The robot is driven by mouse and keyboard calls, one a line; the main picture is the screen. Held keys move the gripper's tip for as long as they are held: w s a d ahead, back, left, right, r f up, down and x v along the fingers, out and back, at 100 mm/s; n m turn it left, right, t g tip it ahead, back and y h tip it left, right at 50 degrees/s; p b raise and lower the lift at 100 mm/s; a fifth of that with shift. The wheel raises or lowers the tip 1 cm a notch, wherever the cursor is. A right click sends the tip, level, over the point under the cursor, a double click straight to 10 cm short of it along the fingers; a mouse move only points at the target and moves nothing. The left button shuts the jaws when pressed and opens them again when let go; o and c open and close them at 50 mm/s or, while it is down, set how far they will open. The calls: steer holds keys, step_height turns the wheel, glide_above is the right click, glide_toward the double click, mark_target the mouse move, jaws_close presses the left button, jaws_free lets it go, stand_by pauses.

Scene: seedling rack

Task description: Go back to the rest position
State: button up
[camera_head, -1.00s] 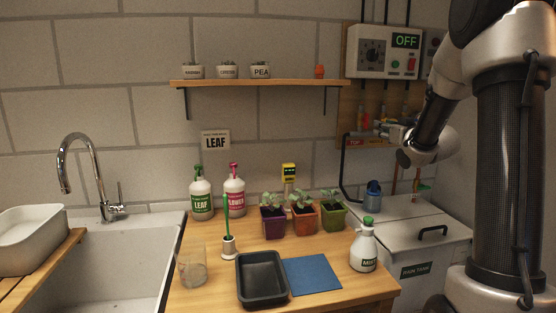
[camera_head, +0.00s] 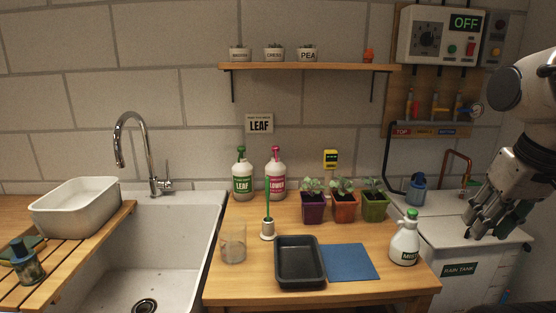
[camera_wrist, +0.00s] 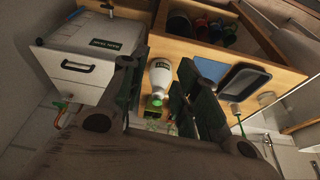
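My gripper (camera_head: 487,222) hangs at the right edge of the head view, in front of the rain tank, fingers pointing down. In the wrist view my gripper (camera_wrist: 158,82) has its two dark fingers spread apart. A white spray bottle with a green top (camera_head: 404,240) shows between them in the wrist view (camera_wrist: 160,75), but it stands on the table, apart from the fingers. Nothing is held. The upper part of my arm is partly cut off by the picture edge.
The wooden table (camera_head: 225,291) holds a black tray (camera_head: 300,262), a blue mat (camera_head: 350,262), potted seedlings (camera_head: 343,205), a glass (camera_head: 233,244) and two bottles. The rain tank (camera_head: 460,250) stands right of it, with a blue can (camera_head: 416,189) on top. A sink (camera_head: 150,250) lies left.

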steer(key=shift+a+r+n+t, duration=0.3)
steer(key=shift+a+r, duration=0.15)
steer(key=shift+r, duration=0.15)
stand_by(1.5)
